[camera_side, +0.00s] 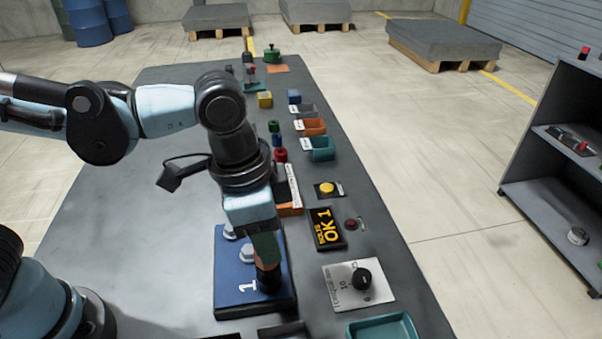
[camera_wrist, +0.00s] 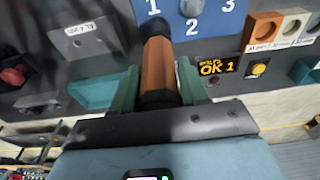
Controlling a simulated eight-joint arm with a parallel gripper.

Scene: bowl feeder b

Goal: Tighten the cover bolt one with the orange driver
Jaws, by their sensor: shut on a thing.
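My gripper (camera_side: 266,250) is shut on the orange driver (camera_wrist: 158,66), whose orange handle sits between the two teal fingers in the wrist view. The driver's dark lower end points down at the blue cover plate (camera_side: 228,270), by the printed number 1. The plate also shows in the wrist view (camera_wrist: 222,22) with the numbers 1, 2 and 3. Cover bolt one is hidden under the driver, so I cannot tell how its tip meets the bolt. A grey bolt head (camera_wrist: 192,8) shows by number 2. The amber display (camera_side: 326,229) reads OK 1.
A panel with a black knob (camera_side: 362,279) and a teal tray (camera_side: 383,329) are at the bench's near right. A yellow button (camera_side: 327,188) and a red button (camera_side: 350,224) are near the display. Small orange (camera_side: 312,127) and teal (camera_side: 320,149) bins stand farther back. The bench's left side is mostly clear.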

